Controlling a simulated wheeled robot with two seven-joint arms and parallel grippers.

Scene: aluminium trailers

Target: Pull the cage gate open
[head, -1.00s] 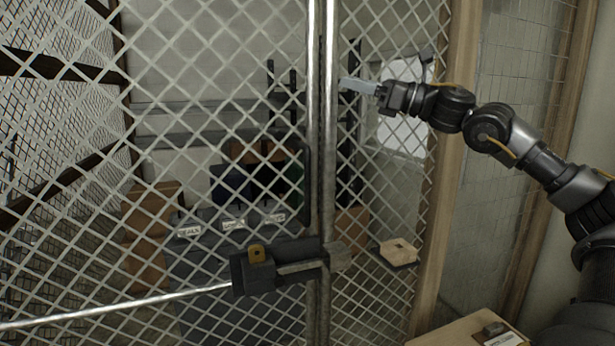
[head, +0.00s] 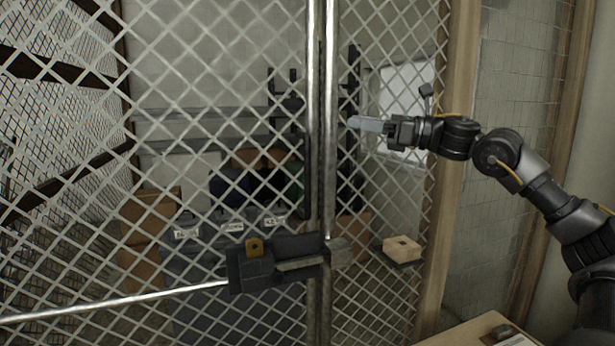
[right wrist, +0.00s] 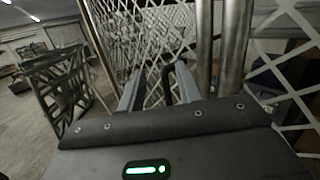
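The cage gate (head: 200,120) is a wire-mesh panel filling the left and middle of the head view. Its bright edge post (head: 313,110) stands close beside the fixed post (head: 331,110). A dark upright pull handle (head: 305,175) is on the gate's edge, and a black loop (right wrist: 176,73) like it shows near the fingers in the right wrist view. A dark latch (head: 270,268) with a yellow tab sits low on the gate, reaching a block on the fixed post. My right gripper (head: 352,123) is right of the posts, empty, its fingers (right wrist: 160,72) apart. My left gripper is not in view.
Fixed mesh (head: 390,200) and a wooden upright (head: 455,130) stand on the right. A pale block (head: 402,248) sits on a small dark ledge. A table (head: 465,333) is at the bottom right. Bins and cartons (head: 150,225) stand behind the mesh.

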